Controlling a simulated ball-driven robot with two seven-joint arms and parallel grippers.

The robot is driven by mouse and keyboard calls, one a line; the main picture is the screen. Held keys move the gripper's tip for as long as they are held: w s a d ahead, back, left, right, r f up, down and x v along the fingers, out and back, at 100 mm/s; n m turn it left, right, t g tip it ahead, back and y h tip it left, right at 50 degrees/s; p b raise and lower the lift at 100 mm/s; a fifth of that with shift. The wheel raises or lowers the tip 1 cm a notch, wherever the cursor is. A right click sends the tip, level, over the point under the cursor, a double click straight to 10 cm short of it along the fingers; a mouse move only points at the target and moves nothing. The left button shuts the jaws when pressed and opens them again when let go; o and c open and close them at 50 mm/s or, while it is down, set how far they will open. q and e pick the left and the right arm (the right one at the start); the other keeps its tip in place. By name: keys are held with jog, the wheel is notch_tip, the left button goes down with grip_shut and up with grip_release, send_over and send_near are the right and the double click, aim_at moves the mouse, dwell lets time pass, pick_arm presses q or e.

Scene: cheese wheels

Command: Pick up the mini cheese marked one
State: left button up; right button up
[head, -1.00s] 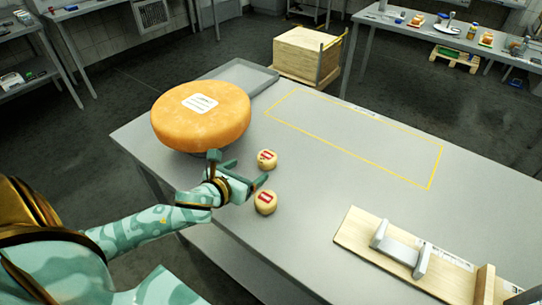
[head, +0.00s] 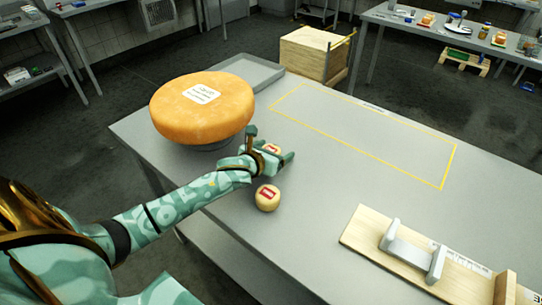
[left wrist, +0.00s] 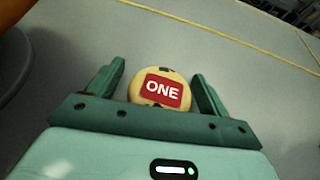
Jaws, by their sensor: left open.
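The mini cheese marked one (left wrist: 143,96) is a small pale yellow round with a red label reading "ONE" in the left wrist view. It lies between the two open fingers of my left gripper (left wrist: 160,85), with a gap on each side. In the head view the same cheese (head: 271,149) is partly hidden by my left gripper (head: 270,152). A second mini cheese (head: 267,198) with a red label sits nearer the front edge, below the gripper in the picture; its label is too small to read. My right gripper is not in view.
A large orange cheese wheel (head: 202,110) with a white label stands left of the gripper on the grey table (head: 310,215). A grey tray (head: 245,68) lies behind it. A yellow outlined area (head: 448,168) is empty. A wooden board (head: 375,246) with a grey handle lies at the right.

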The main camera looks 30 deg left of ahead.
pick_arm(q)
jog(key=c, duration=1.1)
jog(key=shift+r, duration=0.1)
